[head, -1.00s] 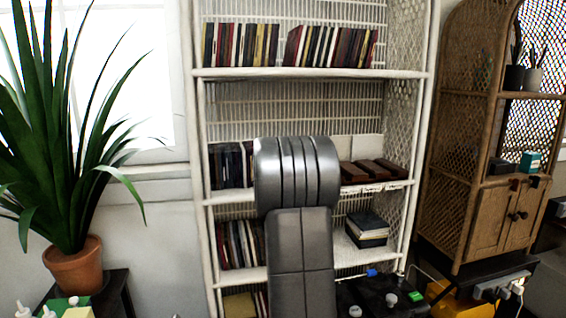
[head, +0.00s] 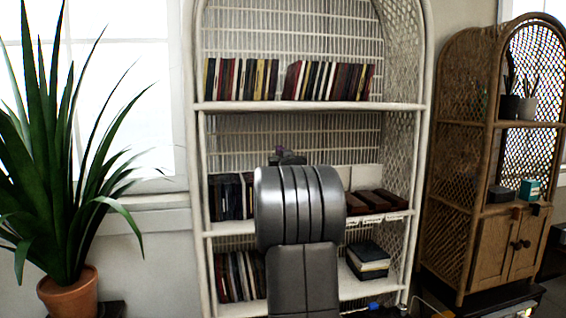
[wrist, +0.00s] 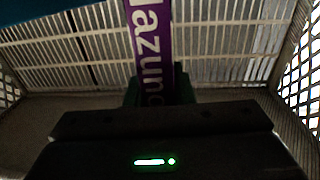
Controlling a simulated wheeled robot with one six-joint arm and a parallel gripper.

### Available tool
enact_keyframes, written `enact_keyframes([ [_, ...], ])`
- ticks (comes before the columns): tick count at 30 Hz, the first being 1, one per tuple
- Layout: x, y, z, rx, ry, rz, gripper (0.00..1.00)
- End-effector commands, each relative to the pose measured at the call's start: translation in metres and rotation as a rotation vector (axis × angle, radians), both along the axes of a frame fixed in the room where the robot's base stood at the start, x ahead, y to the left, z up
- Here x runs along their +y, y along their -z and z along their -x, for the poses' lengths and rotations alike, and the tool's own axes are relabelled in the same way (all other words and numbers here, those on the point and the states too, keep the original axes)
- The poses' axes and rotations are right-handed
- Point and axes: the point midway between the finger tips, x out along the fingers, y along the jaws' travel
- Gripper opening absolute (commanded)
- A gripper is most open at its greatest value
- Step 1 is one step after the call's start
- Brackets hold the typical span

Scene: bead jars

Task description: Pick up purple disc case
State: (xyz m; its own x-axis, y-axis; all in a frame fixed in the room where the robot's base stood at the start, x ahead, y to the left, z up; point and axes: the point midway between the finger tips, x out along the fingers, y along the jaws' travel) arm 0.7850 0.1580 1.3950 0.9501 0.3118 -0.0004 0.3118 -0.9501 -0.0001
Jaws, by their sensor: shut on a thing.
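The purple disc case (wrist: 152,45) stands out in the wrist view as a narrow purple spine with white lettering. It rises from between the fingers of my gripper (wrist: 158,92), which is shut on its lower part. In the head view my gripper (head: 288,158) shows as a small dark shape above my grey arm, in front of the shelf unit's middle level. A small purple patch of the case (head: 280,150) shows there. My arm hides most of the case and the fingers in the head view.
A white wicker shelf unit (head: 300,107) holds rows of cases (head: 240,80) on its upper shelf, with more cases (head: 230,196) and brown boxes (head: 370,200) on the middle one. A potted plant (head: 70,296) stands left. A brown wicker cabinet (head: 455,180) stands right.

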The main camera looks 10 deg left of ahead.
Motion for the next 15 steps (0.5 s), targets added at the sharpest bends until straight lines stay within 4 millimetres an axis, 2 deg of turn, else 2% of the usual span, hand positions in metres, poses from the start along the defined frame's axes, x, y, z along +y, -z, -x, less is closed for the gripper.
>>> enact_keyframes([
  [15, 0.000, -0.027, 0.000, -0.001, 0.000, 0.000, 0.00],
])
